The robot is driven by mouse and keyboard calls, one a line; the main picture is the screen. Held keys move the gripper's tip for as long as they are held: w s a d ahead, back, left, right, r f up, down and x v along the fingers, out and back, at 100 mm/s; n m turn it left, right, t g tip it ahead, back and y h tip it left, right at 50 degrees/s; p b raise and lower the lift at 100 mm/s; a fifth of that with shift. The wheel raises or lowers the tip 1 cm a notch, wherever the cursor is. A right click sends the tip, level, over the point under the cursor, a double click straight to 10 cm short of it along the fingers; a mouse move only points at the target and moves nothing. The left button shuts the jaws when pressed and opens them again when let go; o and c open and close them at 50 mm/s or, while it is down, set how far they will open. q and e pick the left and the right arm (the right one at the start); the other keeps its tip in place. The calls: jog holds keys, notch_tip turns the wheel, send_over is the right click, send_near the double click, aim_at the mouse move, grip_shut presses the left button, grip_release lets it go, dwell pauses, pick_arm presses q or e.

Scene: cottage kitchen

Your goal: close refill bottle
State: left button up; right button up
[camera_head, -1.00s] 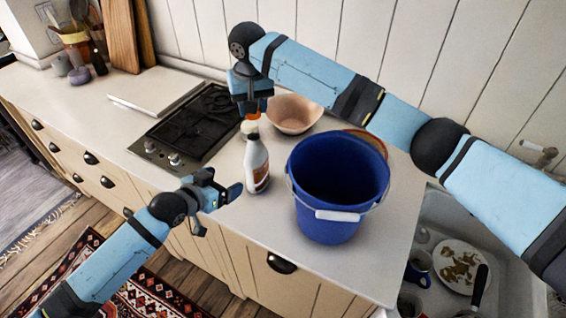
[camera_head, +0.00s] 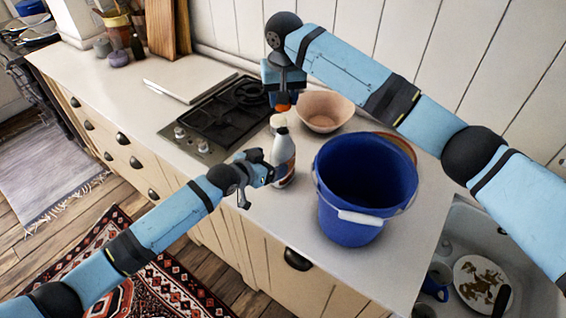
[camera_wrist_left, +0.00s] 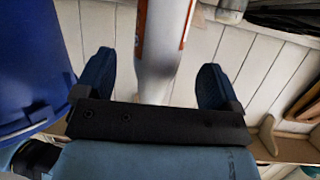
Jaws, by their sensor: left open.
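The refill bottle (camera_head: 283,152) is white with an orange-brown label and stands upright on the counter, left of the blue bucket. My left gripper (camera_head: 272,174) is open at the bottle's lower part. In the left wrist view the bottle (camera_wrist_left: 160,60) rises between the two spread fingers (camera_wrist_left: 155,85), with room on both sides; its top is out of that picture. My right gripper (camera_head: 283,98) hangs above the bottle, pointing down. A small orange piece, which looks like a cap (camera_head: 283,107), is at its fingertips, just above the bottle's pale top. The fingers themselves are hard to make out.
The blue bucket (camera_head: 345,229) with a white handle grip stands close right of the bottle. A pinkish bowl (camera_head: 327,109) is behind it. A black gas hob (camera_head: 222,124) lies to the left. The sink with a dirty plate (camera_head: 478,284) is at the lower right.

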pick_arm(q)
jog(key=shift+x, duration=2.5)
jog(key=c, duration=1.4)
jog(key=shift+o, duration=0.2)
pick_arm(e)
jog(key=shift+f, duration=2.5)
jog(key=shift+f, duration=0.85)
jog(key=shift+f, duration=0.6)
